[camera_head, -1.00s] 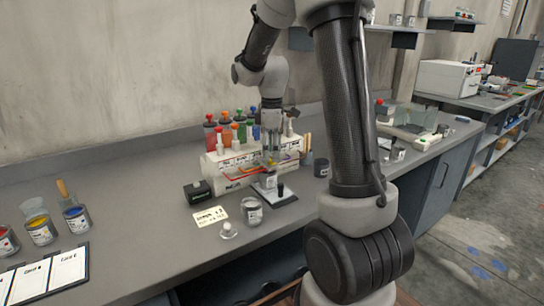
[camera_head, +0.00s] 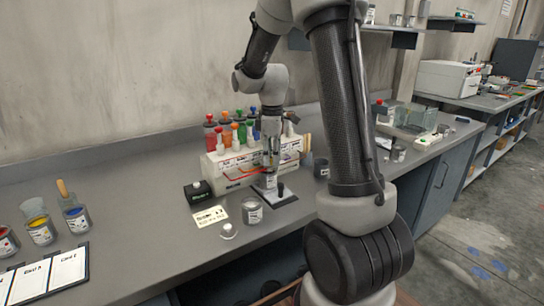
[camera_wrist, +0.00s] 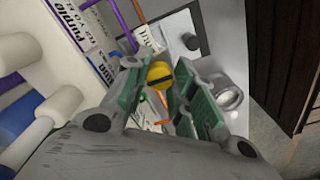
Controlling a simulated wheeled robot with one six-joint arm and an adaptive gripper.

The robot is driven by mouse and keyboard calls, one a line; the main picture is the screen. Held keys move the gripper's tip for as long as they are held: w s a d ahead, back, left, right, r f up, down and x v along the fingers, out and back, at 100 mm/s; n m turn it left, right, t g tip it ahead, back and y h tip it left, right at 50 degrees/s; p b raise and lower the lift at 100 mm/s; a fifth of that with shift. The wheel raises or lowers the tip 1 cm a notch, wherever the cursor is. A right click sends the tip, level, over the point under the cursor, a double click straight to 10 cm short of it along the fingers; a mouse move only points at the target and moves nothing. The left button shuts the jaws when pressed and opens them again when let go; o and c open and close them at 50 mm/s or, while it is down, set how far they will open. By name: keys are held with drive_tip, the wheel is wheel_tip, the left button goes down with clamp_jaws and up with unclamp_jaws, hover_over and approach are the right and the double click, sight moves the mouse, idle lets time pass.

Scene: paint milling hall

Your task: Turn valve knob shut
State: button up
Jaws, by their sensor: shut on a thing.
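The yellow valve knob (camera_wrist: 160,74) shows in the wrist view as a round disc with a dark slot across it. It sits between the green-padded fingers of my gripper (camera_wrist: 158,88), which is shut on it. In the head view my gripper (camera_head: 270,150) points down in front of the white dispenser (camera_head: 226,172), and it hides the knob there. The dispenser carries several bottles with coloured caps, and coloured tubes run along its front.
Paint jars stand at the far left. The bench between is clear.

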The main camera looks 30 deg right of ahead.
drive_tip(key=m, duration=0.4)
drive_tip(key=shift+m, duration=0.3)
drive_tip(key=m, duration=0.4)
drive_tip(key=shift+m, duration=0.3)
drive_tip(key=m, duration=0.4)
drive_tip(key=shift+a+m, duration=0.1)
drive_tip(key=shift+m, duration=2.1)
drive_tip(key=o, duration=1)
drive_tip(key=shift+o, duration=0.2)
